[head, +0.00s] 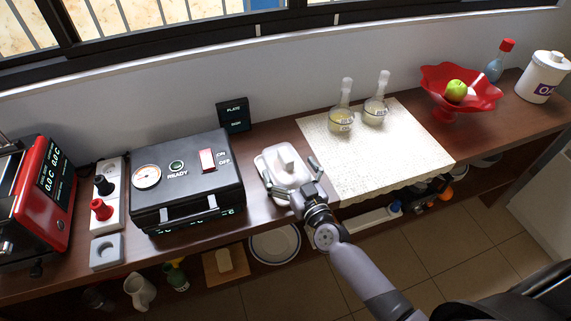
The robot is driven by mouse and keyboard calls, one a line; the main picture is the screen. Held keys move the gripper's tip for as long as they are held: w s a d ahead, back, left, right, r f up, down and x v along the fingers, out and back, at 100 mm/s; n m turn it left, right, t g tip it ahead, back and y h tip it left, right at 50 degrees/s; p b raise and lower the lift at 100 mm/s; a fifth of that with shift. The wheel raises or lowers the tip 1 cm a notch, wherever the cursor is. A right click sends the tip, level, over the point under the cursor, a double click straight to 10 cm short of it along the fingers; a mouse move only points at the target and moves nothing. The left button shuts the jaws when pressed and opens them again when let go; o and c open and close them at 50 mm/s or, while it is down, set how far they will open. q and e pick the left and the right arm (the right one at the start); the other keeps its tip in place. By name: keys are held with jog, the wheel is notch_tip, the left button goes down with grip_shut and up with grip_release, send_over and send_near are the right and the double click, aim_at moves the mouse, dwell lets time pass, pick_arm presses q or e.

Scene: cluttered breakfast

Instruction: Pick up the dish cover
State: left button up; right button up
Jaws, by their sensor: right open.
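The white dish cover (283,162) sits on the counter between the black appliance and the cream mat. It has a block-shaped knob on top and appears to rest on a white dish (272,188), though the seam between them is hard to make out. My right gripper (292,176) is open at the front of the cover. Its fingers reach to the left and right of the cover. I cannot tell whether they touch it. My left gripper is not in view.
The black appliance (186,180) stands to the left. A cream mat (372,150) lies to the right, with two glass vessels (341,118) at its back. A black sign (234,114) stands behind. A red fruit bowl (460,88) is farther right. A lower shelf holds a plate (275,244).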

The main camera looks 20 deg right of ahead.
jog(key=shift+c, duration=0.4)
jog(key=c, duration=1.2)
